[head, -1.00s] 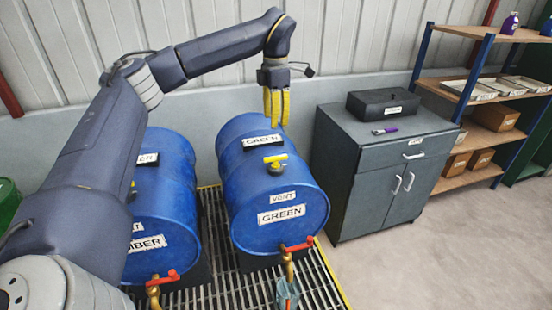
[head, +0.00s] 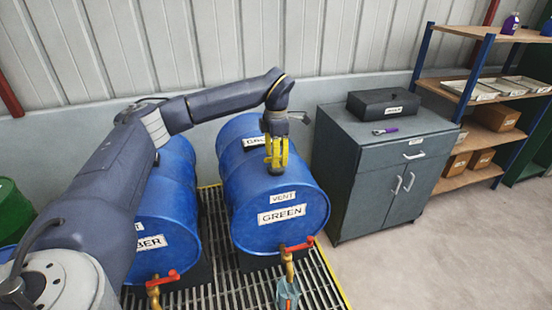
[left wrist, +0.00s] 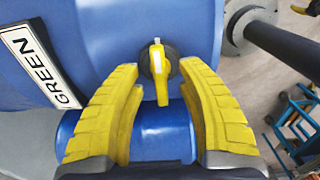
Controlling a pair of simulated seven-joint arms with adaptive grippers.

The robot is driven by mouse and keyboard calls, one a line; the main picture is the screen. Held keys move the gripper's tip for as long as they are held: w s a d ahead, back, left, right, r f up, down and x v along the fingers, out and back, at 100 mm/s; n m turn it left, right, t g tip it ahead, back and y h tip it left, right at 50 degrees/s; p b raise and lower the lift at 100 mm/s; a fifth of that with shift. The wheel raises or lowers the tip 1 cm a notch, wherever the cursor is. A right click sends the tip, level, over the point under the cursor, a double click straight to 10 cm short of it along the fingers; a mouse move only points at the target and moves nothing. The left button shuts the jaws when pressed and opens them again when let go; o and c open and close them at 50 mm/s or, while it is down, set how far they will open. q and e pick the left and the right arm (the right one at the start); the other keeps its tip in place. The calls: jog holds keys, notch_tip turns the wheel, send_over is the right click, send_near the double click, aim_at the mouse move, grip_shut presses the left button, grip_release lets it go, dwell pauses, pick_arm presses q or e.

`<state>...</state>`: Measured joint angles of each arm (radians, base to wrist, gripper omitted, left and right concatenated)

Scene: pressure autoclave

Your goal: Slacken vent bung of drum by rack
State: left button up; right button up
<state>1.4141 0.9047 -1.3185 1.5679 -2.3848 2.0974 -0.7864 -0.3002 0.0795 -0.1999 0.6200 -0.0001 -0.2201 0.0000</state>
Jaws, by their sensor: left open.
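The blue drum labelled GREEN (head: 255,190) lies on its side on the grating, the one closest to the shelving rack. Its yellow vent bung (left wrist: 158,66) with a bar handle shows in the left wrist view on top of the drum. In the head view the bung is hard to tell from my yellow fingers. My left gripper (head: 276,160) is open and low over the drum top, above the VENT label (head: 283,197). In the left wrist view its two fingers stand on either side of the bung handle, with gaps to it.
A second blue drum (head: 160,240) lies to the left, partly behind my left arm. Red-handled taps (head: 297,245) stick out at the drum fronts. A grey cabinet (head: 370,190) stands right of the drum, then the rack (head: 455,90). The floor at the right front is clear.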

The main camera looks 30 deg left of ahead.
pick_arm(q)
jog(key=shift+f, duration=0.3)
jog(key=shift+c, duration=0.2)
grip_shut()
